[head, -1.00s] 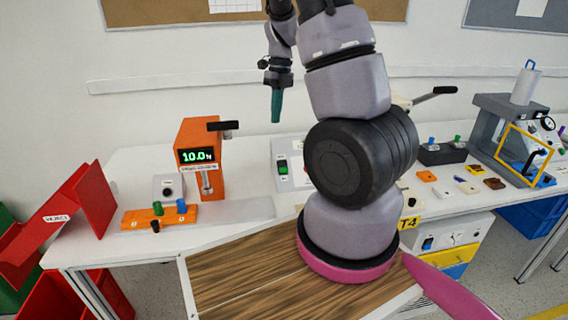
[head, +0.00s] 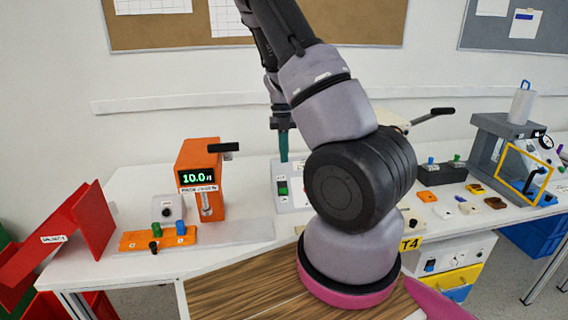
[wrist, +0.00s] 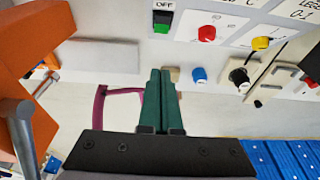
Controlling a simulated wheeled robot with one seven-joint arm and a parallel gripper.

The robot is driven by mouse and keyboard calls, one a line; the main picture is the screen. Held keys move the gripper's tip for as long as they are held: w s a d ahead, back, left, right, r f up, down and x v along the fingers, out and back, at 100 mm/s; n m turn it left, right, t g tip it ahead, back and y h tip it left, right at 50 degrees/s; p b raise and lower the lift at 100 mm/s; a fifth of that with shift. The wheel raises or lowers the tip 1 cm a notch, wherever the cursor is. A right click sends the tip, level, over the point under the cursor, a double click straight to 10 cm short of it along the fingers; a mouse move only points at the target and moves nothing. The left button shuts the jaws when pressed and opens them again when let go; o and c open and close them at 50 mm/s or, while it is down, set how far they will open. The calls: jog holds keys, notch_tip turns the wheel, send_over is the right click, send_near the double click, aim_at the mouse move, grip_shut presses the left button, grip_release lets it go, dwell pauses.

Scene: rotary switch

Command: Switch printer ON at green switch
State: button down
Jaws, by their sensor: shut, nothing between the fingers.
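The green switch (head: 282,187) is a small green and dark rectangle on a light panel (head: 299,199) left of my arm's big dark joint. It also shows in the wrist view (wrist: 162,21) at the top, under a label reading OFF. My gripper (head: 284,159) has dark green fingers pointing down, apparently just above the switch in the head view. In the wrist view my gripper (wrist: 160,71) is shut and empty, with its tips below the switch in the picture and a visible gap between. I cannot tell which object is the printer.
An orange press (head: 199,163) with a 10.0 display stands left of the panel. Red (wrist: 207,33), yellow (wrist: 260,43), blue (wrist: 199,74) and black (wrist: 240,76) knobs sit close to the switch. My arm hides part of the panel and the table right of it.

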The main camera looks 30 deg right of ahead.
send_over(284, 192)
jog(key=s, duration=0.2)
jog(key=w+x, duration=0.1)
jog(key=x, duration=0.6)
jog(key=f, duration=0.1)
jog(key=w+f, duration=0.2)
jog(key=shift+d+f, duration=0.25)
jog(key=shift+f, duration=0.1)
jog(key=shift+w+f, duration=0.3)
jog(key=shift+f, duration=0.15)
jog(key=shift+f, duration=0.35)
jog(key=shift+s+a+f, duration=0.15)
jog(key=shift+s+f, duration=0.25)
jog(key=shift+s, duration=0.2)
